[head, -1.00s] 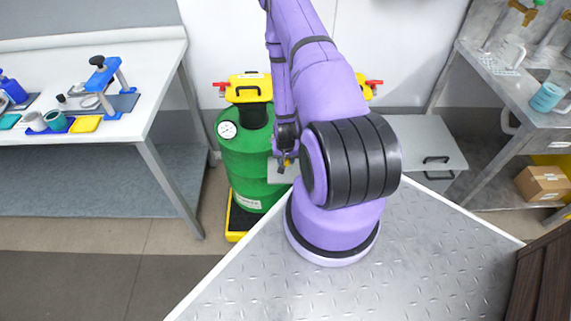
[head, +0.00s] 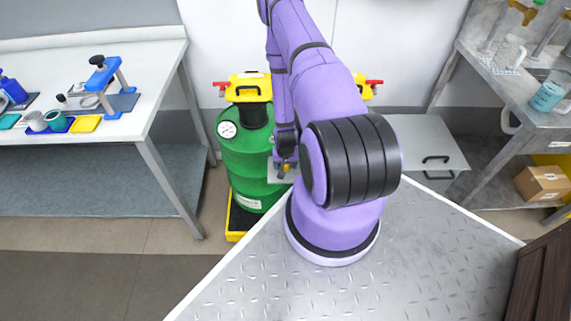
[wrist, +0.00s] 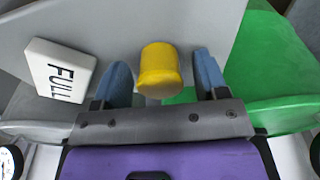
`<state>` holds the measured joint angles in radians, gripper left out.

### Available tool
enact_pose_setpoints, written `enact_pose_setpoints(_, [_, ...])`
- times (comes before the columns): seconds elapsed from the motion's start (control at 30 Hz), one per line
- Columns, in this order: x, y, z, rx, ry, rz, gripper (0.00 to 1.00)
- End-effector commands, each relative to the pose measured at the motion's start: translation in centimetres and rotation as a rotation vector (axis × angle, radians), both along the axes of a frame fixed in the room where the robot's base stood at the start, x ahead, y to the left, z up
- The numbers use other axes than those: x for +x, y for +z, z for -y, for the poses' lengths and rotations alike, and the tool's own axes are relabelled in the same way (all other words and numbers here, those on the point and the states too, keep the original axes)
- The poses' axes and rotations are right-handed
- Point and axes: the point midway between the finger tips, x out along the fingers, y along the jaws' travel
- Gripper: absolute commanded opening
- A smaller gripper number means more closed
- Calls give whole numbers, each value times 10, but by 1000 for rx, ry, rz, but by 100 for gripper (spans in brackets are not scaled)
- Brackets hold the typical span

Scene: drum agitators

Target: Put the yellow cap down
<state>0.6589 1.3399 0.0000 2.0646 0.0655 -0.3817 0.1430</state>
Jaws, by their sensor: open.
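The yellow cap (wrist: 159,70) stands on a light grey surface in the wrist view, between my two fingers. There is a visible gap on each side of it. My gripper (wrist: 160,85) is open around the cap and not clamped on it. In the head view my gripper (head: 285,165) is low beside the green drum (head: 247,160), over a small grey plate (head: 276,178). The cap shows there only as a small yellow patch (head: 287,167), partly hidden by my wrist.
A white tag reading FULL (wrist: 61,70) lies left of the cap on the grey surface. The drum has a gauge (head: 227,129) and a yellow top fitting (head: 250,83). A workbench (head: 150,80) is at left, a metal shelf unit (head: 500,85) at right.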

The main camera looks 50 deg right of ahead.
Motion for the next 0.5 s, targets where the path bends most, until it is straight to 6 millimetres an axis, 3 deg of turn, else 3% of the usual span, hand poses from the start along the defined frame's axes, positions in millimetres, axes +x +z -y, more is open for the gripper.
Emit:
enact_pose_setpoints(0.27, [0, 14, -1, -1, 0, 1, 67])
enact_pose_setpoints(0.5, [-3, 54, -4, -1, 1, 1, 67])
